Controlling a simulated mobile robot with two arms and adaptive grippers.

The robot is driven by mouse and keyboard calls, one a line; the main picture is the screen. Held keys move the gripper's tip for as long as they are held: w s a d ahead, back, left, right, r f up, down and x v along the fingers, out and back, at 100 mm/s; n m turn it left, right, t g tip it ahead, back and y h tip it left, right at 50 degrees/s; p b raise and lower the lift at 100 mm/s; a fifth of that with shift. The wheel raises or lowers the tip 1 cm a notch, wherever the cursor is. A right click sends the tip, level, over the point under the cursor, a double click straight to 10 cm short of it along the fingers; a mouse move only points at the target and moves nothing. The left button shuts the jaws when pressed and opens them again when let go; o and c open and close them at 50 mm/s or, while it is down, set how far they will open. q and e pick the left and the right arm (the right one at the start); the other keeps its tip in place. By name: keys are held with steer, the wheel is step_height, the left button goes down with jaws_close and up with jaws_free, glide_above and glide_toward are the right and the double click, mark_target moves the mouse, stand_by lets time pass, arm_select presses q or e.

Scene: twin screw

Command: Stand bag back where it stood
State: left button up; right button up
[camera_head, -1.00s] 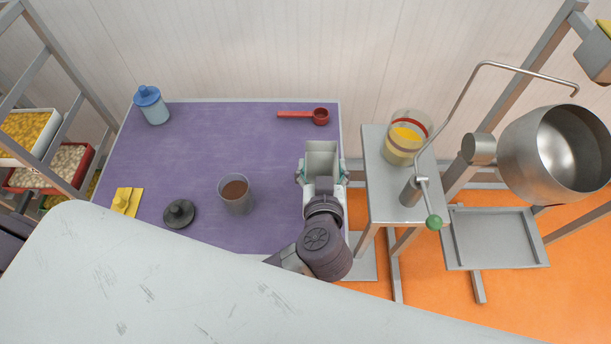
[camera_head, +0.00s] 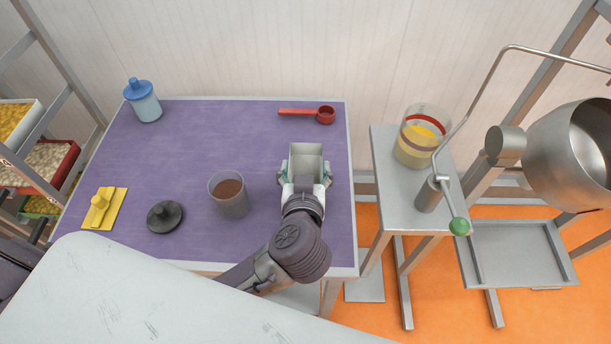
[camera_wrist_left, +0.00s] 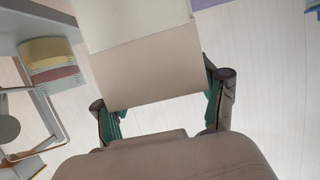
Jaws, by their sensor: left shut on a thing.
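The bag (camera_head: 306,158) is a pale, open-topped, box-shaped bag over the right part of the purple table. My left gripper (camera_head: 304,182) is shut on it, one finger at each side, and the bag looks upright. In the left wrist view the bag (camera_wrist_left: 145,70) fills the upper middle, between the green-padded fingers of my left gripper (camera_wrist_left: 160,112). The bag's underside is hidden, so I cannot tell whether it touches the table. My right gripper is not in view.
The purple table (camera_head: 215,130) holds a cup of brown stuff (camera_head: 230,196), black lid (camera_head: 165,216), yellow piece (camera_head: 104,208), blue-lidded jar (camera_head: 143,100) and red scoop (camera_head: 318,115). To the right, a grey stand (camera_head: 388,185) bears a yellow-filled beaker (camera_head: 421,137), near a metal drum (camera_head: 568,150).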

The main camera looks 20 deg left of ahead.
arm_select(q)
steer(key=o, duration=1.2)
steer(key=shift+o, duration=0.4)
steer(key=p+v, duration=0.9)
steer(key=v, duration=0.3)
